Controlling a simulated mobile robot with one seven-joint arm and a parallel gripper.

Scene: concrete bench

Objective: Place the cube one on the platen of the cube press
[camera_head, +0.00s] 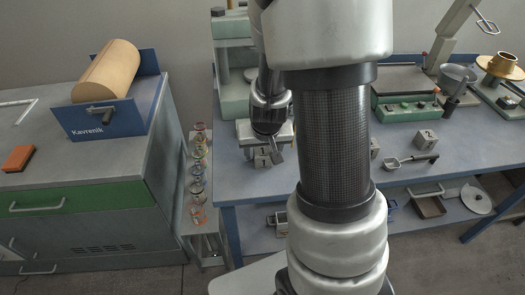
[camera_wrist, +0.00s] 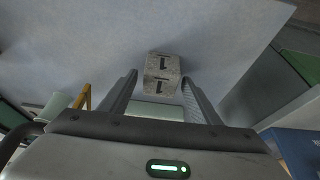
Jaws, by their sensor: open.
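Cube one, a grey concrete block marked "1" (camera_wrist: 162,66), sits on the blue-grey bench top. In the wrist view it lies between the tips of my open gripper (camera_wrist: 160,78), with a gap to each finger; whether the tips reach down beside it I cannot tell. In the head view the cube (camera_head: 261,161) shows just below my gripper (camera_head: 272,153), partly hidden by a finger. A pale green machine with upright columns (camera_head: 222,65), likely the cube press, stands behind at the back left of the bench. My arm hides part of it, and its platen is not clear.
Other grey cubes stand to the right, one marked (camera_head: 425,140) and one beside my arm (camera_head: 374,147). A metal scoop (camera_head: 408,160) lies near the front edge. A blue holder with a tan roll (camera_head: 108,75) is on the left cabinet. Coloured jars (camera_head: 198,165) line the gap.

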